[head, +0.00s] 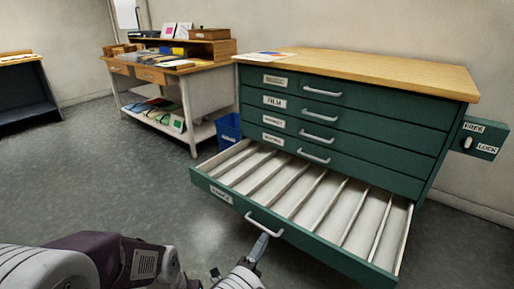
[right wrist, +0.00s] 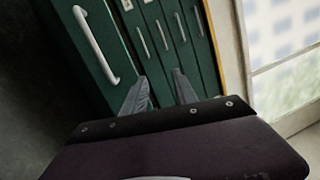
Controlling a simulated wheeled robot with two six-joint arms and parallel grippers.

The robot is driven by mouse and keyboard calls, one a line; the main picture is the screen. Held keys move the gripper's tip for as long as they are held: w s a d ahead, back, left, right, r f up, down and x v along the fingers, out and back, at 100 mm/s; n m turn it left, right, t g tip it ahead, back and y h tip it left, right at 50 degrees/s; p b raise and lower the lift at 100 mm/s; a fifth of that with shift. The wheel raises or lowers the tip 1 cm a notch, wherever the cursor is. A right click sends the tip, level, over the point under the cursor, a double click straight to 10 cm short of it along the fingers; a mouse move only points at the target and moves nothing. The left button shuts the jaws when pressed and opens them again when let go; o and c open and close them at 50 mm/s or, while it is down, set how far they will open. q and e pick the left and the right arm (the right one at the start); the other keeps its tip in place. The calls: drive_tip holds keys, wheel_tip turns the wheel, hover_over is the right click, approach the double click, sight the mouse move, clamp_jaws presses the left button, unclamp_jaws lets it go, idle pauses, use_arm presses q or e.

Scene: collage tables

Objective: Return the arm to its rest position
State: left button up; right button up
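My right gripper (head: 260,246) is low in the head view, just in front of the open bottom drawer (head: 402,247) of the green cabinet, near its white handle (head: 264,224). In the right wrist view its two fingers (right wrist: 161,90) are apart with nothing between them. The drawer handle (right wrist: 96,46) shows there to the left of the fingers, not between them. A grey and purple arm part of mine fills the lower left of the head view. My left gripper does not show.
The cabinet (head: 440,150) has a wooden top (head: 370,68) and several shut drawers. The open drawer is empty, with white dividers, and juts out over the floor. A FREE/LOCK panel (head: 480,138) is on its right. A workbench (head: 210,88) and a blue bin (head: 228,131) stand behind left.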

drive_tip(key=w+d+r+m+g+h+p, duration=0.2)
drive_tip(key=d+r+m+g+h, duration=0.35)
drive_tip(key=d+r, duration=0.6)
drive_tip(key=s+d+r+m+g+p, duration=0.1)
drive_tip(key=s+d+r+m+g, duration=0.25)
drive_tip(key=d, duration=0.25)
drive_tip(key=s+d+r+m+g+p, duration=0.2)
drive_tip(key=d+m+g, duration=0.25)
drive_tip(key=d, duration=0.25)
drive_tip(key=s+d+m+g+y+p, duration=0.1)
drive_tip(key=s+d+m+g+y, duration=0.4)
drive_tip(key=s+m, duration=0.5)
drive_tip(key=s+a+f+m+g+y+p, duration=0.2)
drive_tip(key=s+m+y, duration=0.3)
drive_tip(key=s+m, duration=0.35)
drive_tip(key=a+f+m+t+y, duration=0.4)
drive_tip(key=a+m+y, duration=0.2)
drive_tip(key=a+m, duration=0.7)
wheel_tip(320, 180, up, 38)
drive_tip(key=d+m+p, duration=0.1)
drive_tip(key=p, duration=3.6)
drive_tip(key=shift+w+d+f+m, duration=0.25)
drive_tip(key=shift+d+m, duration=0.1)
drive_tip(key=shift+m, duration=0.05)
